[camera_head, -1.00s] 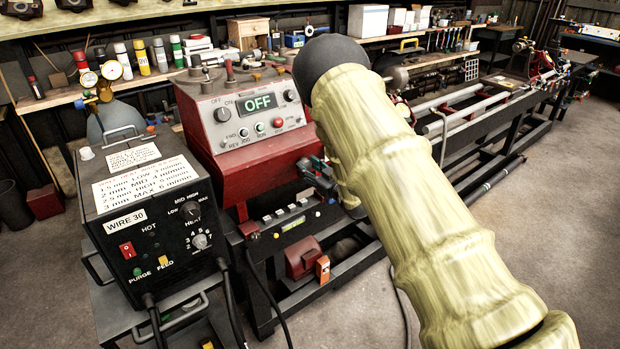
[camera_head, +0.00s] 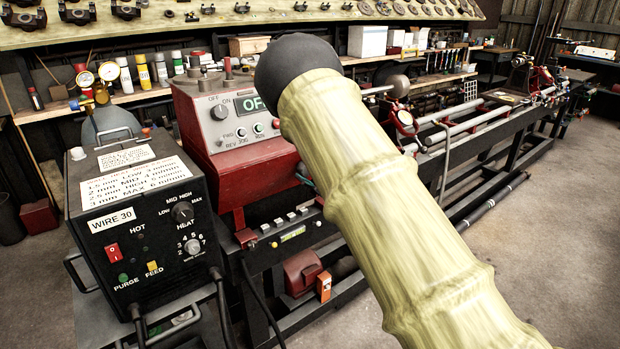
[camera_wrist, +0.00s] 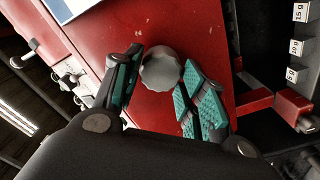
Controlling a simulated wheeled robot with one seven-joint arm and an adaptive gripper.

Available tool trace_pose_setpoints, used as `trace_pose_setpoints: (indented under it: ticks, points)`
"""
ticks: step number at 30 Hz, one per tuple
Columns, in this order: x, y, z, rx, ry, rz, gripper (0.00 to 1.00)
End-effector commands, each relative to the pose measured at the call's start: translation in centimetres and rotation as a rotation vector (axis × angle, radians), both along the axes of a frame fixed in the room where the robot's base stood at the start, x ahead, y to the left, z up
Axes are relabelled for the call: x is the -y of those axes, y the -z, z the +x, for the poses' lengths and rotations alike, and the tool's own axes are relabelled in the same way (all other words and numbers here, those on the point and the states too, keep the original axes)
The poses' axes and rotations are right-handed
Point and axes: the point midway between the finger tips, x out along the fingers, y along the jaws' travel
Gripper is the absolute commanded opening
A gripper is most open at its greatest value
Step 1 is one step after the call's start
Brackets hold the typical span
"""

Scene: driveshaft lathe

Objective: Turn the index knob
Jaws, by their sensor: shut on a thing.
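In the wrist view, a grey knob (camera_wrist: 161,66) with a scalloped rim sits on a red machine panel (camera_wrist: 115,28). My gripper (camera_wrist: 163,78) has its teal-padded fingers on either side of the knob and is shut on it. In the head view, my arm hides the knob and most of the gripper. Only a bit of a teal finger shows by the red machine's right side, beside my arm. The red machine (camera_head: 265,172) has a grey control panel (camera_head: 212,128) with a partly hidden display.
A black wire-feed box (camera_head: 140,230) stands to the left with cables in front. A long lathe bed with rails (camera_head: 470,110) runs to the back right. Shelves with bottles (camera_head: 142,76) line the back. Open floor (camera_head: 545,215) lies at the right.

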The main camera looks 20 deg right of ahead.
Motion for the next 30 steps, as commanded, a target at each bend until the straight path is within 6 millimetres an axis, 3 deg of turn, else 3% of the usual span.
trace_pose_setpoints:
  ticks: [17,18,21,30]
  points:
    - [0.07,0.06,-0.04,0.009,0.002,-0.030,0.18]
    - [0.07,0.06,-0.03,0.009,0.002,-0.030,0.47]
    - [0.06,0.05,-0.03,0.010,0.001,-0.029,0.63]
    - [0.04,0.02,-0.05,0.010,0.001,-0.028,0.63]
